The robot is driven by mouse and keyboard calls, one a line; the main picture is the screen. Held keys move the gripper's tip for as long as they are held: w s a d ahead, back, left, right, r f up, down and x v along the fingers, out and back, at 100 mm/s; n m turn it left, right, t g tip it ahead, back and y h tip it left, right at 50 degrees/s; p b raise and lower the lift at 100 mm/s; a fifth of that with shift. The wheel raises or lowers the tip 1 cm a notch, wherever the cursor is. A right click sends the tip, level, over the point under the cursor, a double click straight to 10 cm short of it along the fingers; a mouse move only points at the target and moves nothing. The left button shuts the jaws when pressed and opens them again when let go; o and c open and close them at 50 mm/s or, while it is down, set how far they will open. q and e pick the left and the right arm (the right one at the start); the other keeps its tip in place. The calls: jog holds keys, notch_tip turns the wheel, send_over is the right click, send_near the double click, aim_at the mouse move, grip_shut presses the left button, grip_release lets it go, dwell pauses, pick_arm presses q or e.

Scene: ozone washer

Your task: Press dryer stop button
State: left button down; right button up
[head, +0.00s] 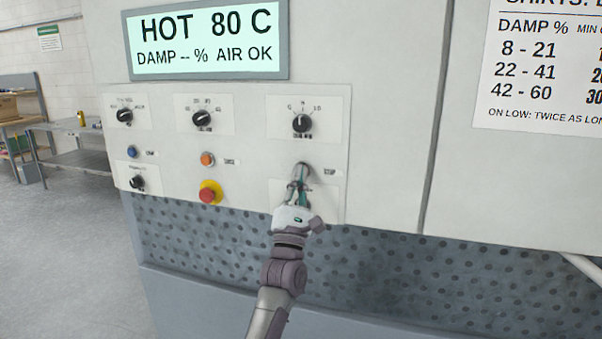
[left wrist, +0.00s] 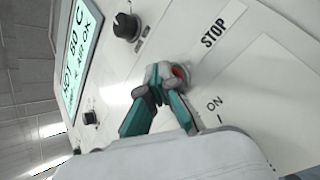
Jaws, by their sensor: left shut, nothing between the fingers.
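The dryer's control panel (head: 240,150) faces me. My left gripper (head: 301,172) is at its lower right, fingers shut and empty, pointing at the panel. In the left wrist view the closed fingertips (left wrist: 160,72) are right at the red stop button (left wrist: 181,72), which sits in a metal ring beside the printed word STOP (left wrist: 213,33). The fingertips cover part of the button. I cannot tell whether they touch or press it. In the head view the gripper hides the button; only its small label (head: 329,171) shows. My right gripper is not in view.
A red mushroom button on a yellow base (head: 208,192), an orange button (head: 207,159), a blue button (head: 132,152) and several black knobs (head: 302,123) share the panel. The display (head: 207,42) reads HOT 80 C. A perforated dark panel (head: 350,265) lies below.

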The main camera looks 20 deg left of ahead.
pick_arm(q)
jog(key=shift+s, duration=0.1)
jog(key=shift+s+p, duration=0.3)
jog(key=shift+s, duration=0.55)
jog(key=s+p, duration=0.1)
jog(key=s, duration=0.4)
jog(key=shift+p, duration=0.35)
